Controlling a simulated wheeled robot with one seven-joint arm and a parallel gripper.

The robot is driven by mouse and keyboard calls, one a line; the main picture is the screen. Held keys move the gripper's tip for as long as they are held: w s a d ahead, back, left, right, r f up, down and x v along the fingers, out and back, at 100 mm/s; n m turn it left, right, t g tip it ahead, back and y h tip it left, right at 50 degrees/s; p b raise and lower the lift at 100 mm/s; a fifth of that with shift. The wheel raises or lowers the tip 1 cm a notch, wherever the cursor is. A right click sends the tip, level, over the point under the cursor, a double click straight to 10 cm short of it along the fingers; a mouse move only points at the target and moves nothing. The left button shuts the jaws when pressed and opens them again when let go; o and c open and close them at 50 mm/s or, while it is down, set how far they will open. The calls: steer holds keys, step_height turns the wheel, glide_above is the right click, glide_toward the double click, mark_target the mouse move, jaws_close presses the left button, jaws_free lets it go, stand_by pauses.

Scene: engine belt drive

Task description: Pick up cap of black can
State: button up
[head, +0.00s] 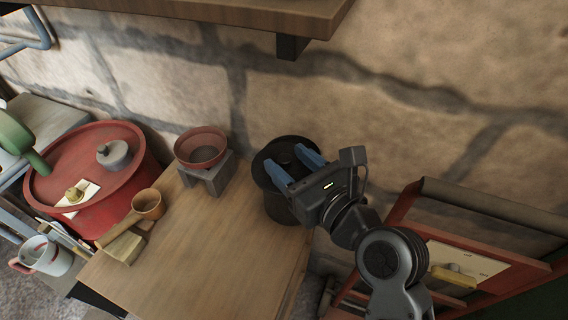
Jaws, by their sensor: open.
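The black can (276,206) stands upright at the back right of the wooden table, close to the stone wall. Its black cap (287,153) lies on top, with a small knob near the middle. My gripper (293,167) comes in from the right, over the can's top, with its two blue fingers spread apart. The knob shows between or just beyond the fingertips. I cannot tell whether the fingers touch the cap. Part of the cap and the can's right side are hidden behind my gripper.
A reddish bowl (202,147) sits on a grey block stand (208,176) left of the can. A brown ladle (148,204) and a red drum (98,160) are further left. A wooden shelf (240,14) hangs above. The table's front middle (200,270) is clear.

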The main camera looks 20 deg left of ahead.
steer(key=shift+x, duration=1.05)
jaws_close()
